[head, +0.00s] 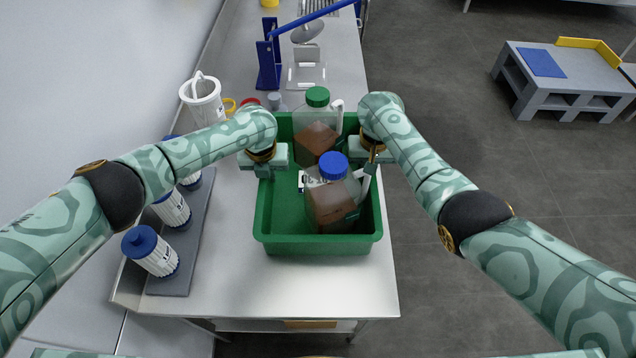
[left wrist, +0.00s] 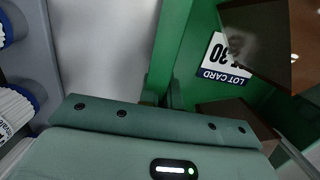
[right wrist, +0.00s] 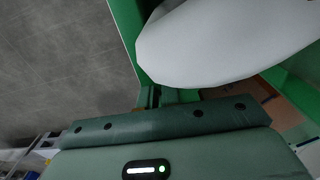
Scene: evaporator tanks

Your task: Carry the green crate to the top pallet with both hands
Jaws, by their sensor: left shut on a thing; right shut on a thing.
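The green crate (head: 318,247) sits on the steel bench in the head view. It holds a brown-filled jug with a blue cap (head: 333,166), another with a green cap (head: 317,97), and a white lot card (left wrist: 224,60). My left gripper (head: 265,172) is shut on the crate's left wall, which shows in the left wrist view (left wrist: 184,45). My right gripper (head: 371,166) is shut on its right wall, seen also in the right wrist view (right wrist: 128,25). The grey pallet (head: 575,101) stands on the floor at upper right, with a blue sheet on top and a yellow lip.
Blue-capped white canisters (head: 160,256) stand on a grey strip left of the crate. A white jug (head: 203,100) stands behind them. A blue stand (head: 268,65) is beyond the crate. The bench's right edge is close to the crate; the floor beyond is clear.

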